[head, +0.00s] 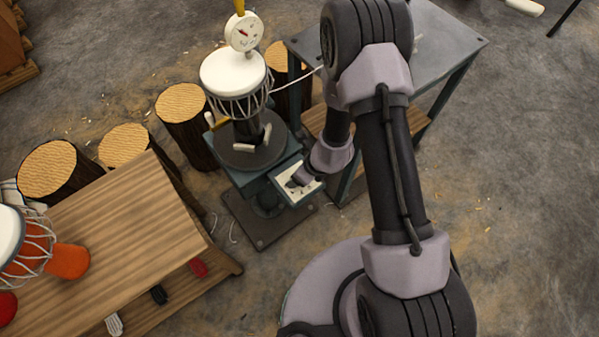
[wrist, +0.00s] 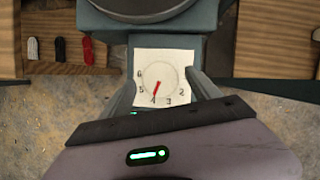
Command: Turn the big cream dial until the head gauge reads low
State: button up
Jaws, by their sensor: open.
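The big cream dial (wrist: 157,80) is on a white panel (wrist: 178,55) with numbers around it. Its red pointer points down, at about 4. In the head view the panel (head: 284,184) sits on the front of the dark teal stand, and my gripper hides most of the dial. My gripper (wrist: 162,84) is open, with one finger on each side of the dial; I cannot tell whether they touch it. It also shows in the head view (head: 302,178). The round white head gauge (head: 243,32) is above the drum's white head. Its needle is too small to read.
The goblet drum (head: 233,75) stands on a dark turntable (head: 245,150) on the stand. Log stumps (head: 185,110) are behind and to the left. A wooden bench (head: 130,235) is at left, and a grey metal table (head: 445,45) is behind my arm. Open floor is at right.

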jog(key=p+v, duration=0.6)
jog(key=v, duration=1.1)
jog(key=shift+f, duration=0.1)
jog(key=w+a+r+n+t+y, duration=0.1)
jog(key=a+r+n+y, duration=0.2)
jog(key=r, duration=0.6)
jog(key=w+a+r+n+t, duration=0.1)
jog(key=w+a+r+n, duration=0.15)
jog(key=r+n, duration=0.5)
jog(key=s+r+n+b, duration=0.1)
jog(key=s+r+n, duration=0.6)
jog(key=s+r, duration=0.4)
jog(key=s+d+r+n+t+h, duration=0.1)
jog(key=s+d+r+n+h, duration=0.3)
jog(key=d, duration=0.4)
jog(key=shift+s+b, duration=0.3)
jog(key=shift+s, duration=0.15)
